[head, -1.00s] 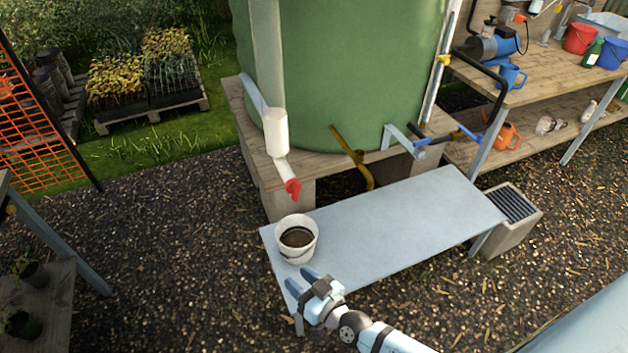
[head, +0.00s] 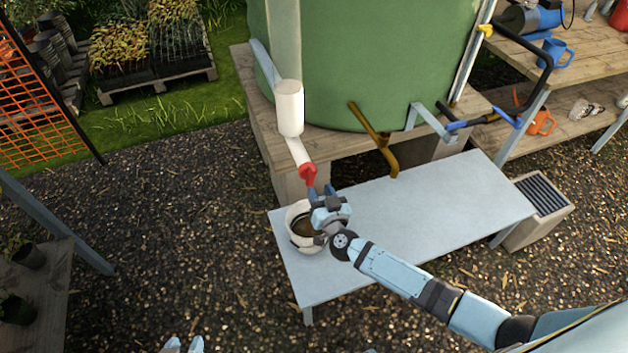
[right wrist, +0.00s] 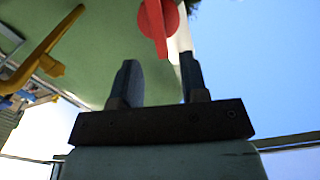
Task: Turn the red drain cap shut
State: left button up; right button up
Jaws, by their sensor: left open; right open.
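The red drain cap (head: 307,174) sits at the lower end of a white downpipe beside the green tank. My right gripper (head: 320,192) is open just below and right of it, above the white bucket (head: 296,237), which it partly hides. In the right wrist view, the red cap (right wrist: 158,22) shows beyond and between the two parted fingertips (right wrist: 158,68). I see no finger pressing on it. The fingertips of my left gripper (head: 184,346) show apart at the bottom edge of the head view, far from the cap.
A grey bench (head: 420,215) carries the bucket. A wooden plinth (head: 258,115) stands under the tank. Open gravel lies to the left.

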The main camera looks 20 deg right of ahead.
aim_at(313, 178)
jog(key=w, duration=0.5)
jog(key=shift+w+a+b, duration=0.15)
jog(key=shift+b, duration=0.2)
grip_shut()
